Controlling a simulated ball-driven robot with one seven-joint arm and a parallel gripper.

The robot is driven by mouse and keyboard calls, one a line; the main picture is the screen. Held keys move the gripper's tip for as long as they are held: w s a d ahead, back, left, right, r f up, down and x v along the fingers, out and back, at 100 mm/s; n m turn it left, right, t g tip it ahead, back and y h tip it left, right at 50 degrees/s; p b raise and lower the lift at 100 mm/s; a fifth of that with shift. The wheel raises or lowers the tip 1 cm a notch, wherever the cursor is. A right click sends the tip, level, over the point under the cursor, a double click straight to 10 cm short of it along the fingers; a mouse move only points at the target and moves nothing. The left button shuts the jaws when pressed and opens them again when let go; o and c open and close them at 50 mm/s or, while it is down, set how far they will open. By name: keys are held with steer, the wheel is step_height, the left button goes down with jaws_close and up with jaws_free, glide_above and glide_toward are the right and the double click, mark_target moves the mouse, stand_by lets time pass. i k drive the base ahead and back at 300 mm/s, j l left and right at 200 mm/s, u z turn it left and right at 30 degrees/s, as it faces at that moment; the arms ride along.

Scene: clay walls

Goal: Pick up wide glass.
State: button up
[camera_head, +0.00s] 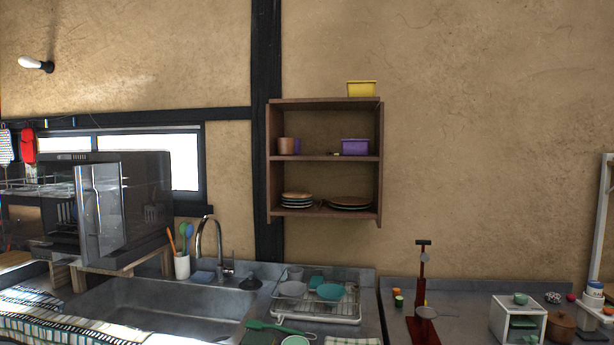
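I cannot clearly make out a wide glass in this view. A small greyish cup-like vessel (295,273) stands at the back of the dish rack (342,309), beside the sink. It may be glass, but it is too small to tell. A pale grey bowl (292,290) and teal bowls (330,291) sit in the same rack. My gripper and arm are not in view.
The sink (165,308) lies left of the rack, with a tall faucet (218,238). A dark cabinet-like appliance (110,205) stands open at left. A red stand (422,290) and white cube shelf (518,316) occupy the right counter. A wooden shelf (324,156) hangs above.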

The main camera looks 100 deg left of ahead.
mark_target(63, 178)
steer(key=u, duration=2.05)
